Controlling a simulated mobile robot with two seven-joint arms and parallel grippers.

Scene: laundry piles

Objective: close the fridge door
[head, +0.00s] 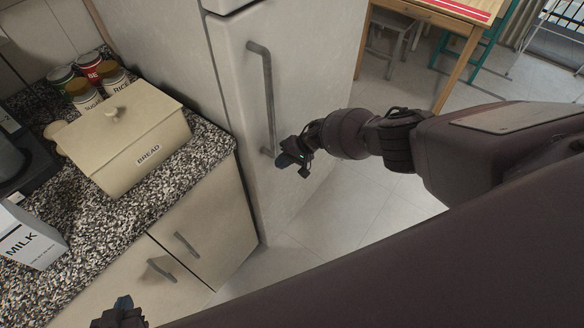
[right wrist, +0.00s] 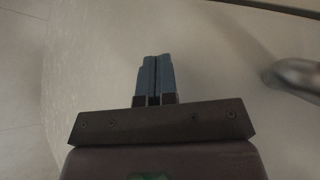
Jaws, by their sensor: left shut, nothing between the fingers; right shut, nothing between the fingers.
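The fridge door (head: 310,60) is a tall pale panel with a grey vertical bar handle (head: 266,95) near its left edge. It stands at or close to the fridge front; I cannot tell whether a gap is left. My right gripper (head: 284,160) is shut and empty, beside the handle's lower end. In the right wrist view its shut blue fingers (right wrist: 154,75) point at the pale door surface (right wrist: 215,60), with the handle end (right wrist: 292,76) to their right. I cannot tell whether they touch. My left gripper (head: 123,303) is shut and empty at the bottom edge, partly cut off.
A speckled counter (head: 100,235) on the left holds a bread box (head: 125,135), several canisters (head: 88,72) and a milk carton (head: 30,240). Cabinets (head: 205,220) sit below it. A wooden table (head: 440,20) stands behind. Tiled floor (head: 345,215) is free right of the door.

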